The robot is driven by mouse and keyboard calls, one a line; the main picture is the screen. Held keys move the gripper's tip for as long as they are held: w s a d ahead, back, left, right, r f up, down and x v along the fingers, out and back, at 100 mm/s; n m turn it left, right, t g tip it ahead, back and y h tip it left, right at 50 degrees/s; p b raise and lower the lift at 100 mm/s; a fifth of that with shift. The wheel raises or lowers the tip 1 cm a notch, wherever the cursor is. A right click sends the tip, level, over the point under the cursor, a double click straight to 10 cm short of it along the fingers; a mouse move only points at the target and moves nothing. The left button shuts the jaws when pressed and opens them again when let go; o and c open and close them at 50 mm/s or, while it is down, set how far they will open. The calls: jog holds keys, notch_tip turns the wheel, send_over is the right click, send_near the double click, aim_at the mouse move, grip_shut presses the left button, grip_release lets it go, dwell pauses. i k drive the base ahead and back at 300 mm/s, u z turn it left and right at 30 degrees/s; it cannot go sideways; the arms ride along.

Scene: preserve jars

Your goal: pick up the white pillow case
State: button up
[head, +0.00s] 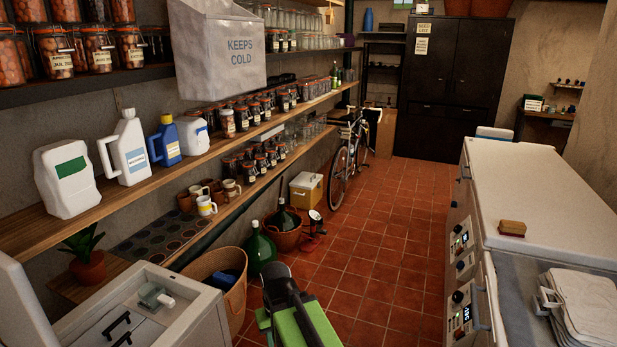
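No thing in view is plainly marked as a pillow case. A flat, white, folded or stacked thing (588,308) lies on a grey surface at the lower right and may be it; its right part is cut off by the picture edge. A white cloth-like bag (225,50) printed "KEEPS COLD" hangs at the upper left in front of the shelves. My gripper (276,279) appears as the dark end of my green and black arm at the bottom centre, above the tiled floor and apart from both white things. Its fingers cannot be made out.
Shelves with jars and white jugs (128,148) line the left wall. A white open-topped unit (190,318), a wicker basket (228,290) and a green bottle (260,248) stand near my arm. A white chest (560,190) bears a brown brush (512,228). Red floor (385,255) is clear mid-right.

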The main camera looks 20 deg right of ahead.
aim_at(587, 303)
jog(key=z, duration=0.25)
jog(key=i, duration=1.65)
jog(key=z, duration=1.2)
jog(key=i, duration=0.7)
jog(key=z, duration=0.55)
jog(key=k, duration=0.6)
jog(key=z, duration=0.2)
jog(key=i, duration=0.6)
jog(key=u, duration=0.1)
